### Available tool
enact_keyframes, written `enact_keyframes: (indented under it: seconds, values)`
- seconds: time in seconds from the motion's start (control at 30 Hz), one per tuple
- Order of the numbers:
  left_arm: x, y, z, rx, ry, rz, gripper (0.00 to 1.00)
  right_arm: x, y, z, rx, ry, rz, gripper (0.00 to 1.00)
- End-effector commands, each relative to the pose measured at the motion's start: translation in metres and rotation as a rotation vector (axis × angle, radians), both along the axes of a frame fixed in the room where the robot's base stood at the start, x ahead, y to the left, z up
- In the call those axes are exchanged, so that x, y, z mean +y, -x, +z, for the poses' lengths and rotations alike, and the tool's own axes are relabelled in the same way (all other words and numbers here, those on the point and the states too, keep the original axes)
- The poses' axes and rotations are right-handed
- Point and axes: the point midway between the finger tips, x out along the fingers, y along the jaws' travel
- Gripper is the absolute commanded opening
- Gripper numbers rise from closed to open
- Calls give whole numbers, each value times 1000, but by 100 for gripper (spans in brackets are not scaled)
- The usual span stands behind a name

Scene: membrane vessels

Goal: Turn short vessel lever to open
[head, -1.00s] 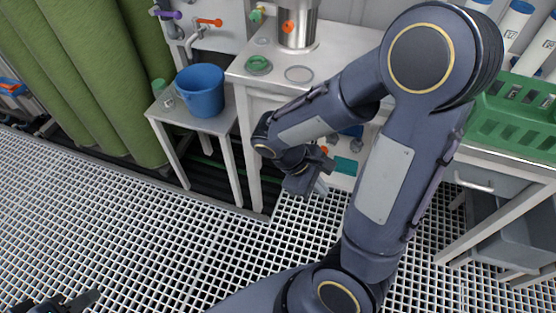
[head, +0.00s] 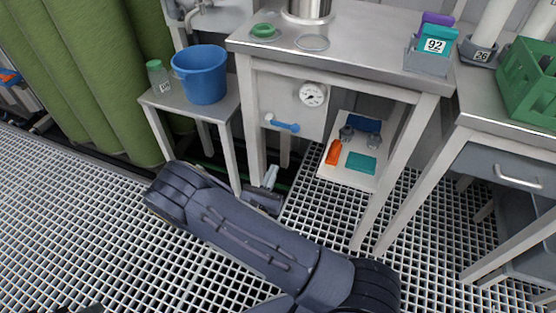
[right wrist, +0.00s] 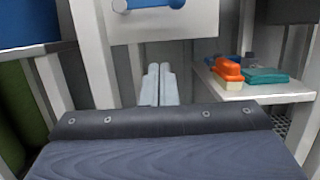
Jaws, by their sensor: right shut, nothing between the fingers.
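A blue lever (head: 282,125) sits on a pale panel below the steel bench top, left of a round gauge (head: 313,94). It lies nearly level, tilted slightly down to the right. Its lower part shows at the top of the right wrist view (right wrist: 150,4). My right gripper (head: 270,177) is low, below the panel and apart from the lever. In the right wrist view its pale fingers (right wrist: 160,84) are together and empty. A metal vessel (head: 306,10) on the bench is cut off by the top edge. Only a dark sliver of my left gripper (head: 78,309) shows at the bottom left.
A blue bucket (head: 201,75) and a green-capped bottle (head: 158,77) stand on a side table left of the bench. Bench legs flank the panel. A low shelf (head: 350,178) holding an orange item (head: 333,152) is right of my gripper.

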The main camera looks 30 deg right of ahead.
Motion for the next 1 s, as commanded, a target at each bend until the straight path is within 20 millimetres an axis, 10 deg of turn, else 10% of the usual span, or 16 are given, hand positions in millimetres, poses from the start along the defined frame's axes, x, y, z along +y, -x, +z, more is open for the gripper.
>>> enact_keyframes:
  seconds: [0.47, 1.0]
  values:
    - [0, 0, -19, 0, 0, 0, 36, -71, -58, 25, -4, -3, -9, 0]
    - [0, 0, -21, 0, 0, 0, 36, -68, -56, 63, 2, -2, -5, 0]
